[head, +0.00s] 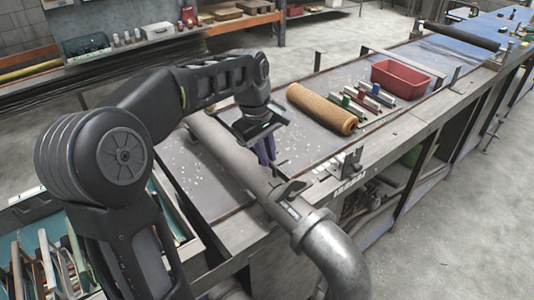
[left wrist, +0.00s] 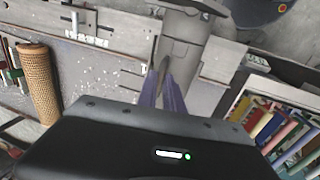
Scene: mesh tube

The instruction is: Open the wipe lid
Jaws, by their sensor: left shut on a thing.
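A grey pipe (head: 232,150) lies along the near side of the bench and ends in an elbow (head: 325,240). A small dark flap (head: 290,190) stands tilted on the pipe near the elbow; I cannot tell if it is the wipe lid. My left gripper (head: 268,160) points down over the pipe, behind the flap. Its purple fingers are shut on a thin piece, largely hidden between them. In the left wrist view the left gripper (left wrist: 163,75) reaches toward the grey pipe (left wrist: 183,30). My right gripper is not in view.
A tan mesh roll (head: 322,108) lies on the bench beside several small coloured items (head: 368,96) and a red bin (head: 407,78). A metal bracket (head: 347,163) stands at the bench edge. A crate of books or folders (left wrist: 280,125) shows at right in the left wrist view.

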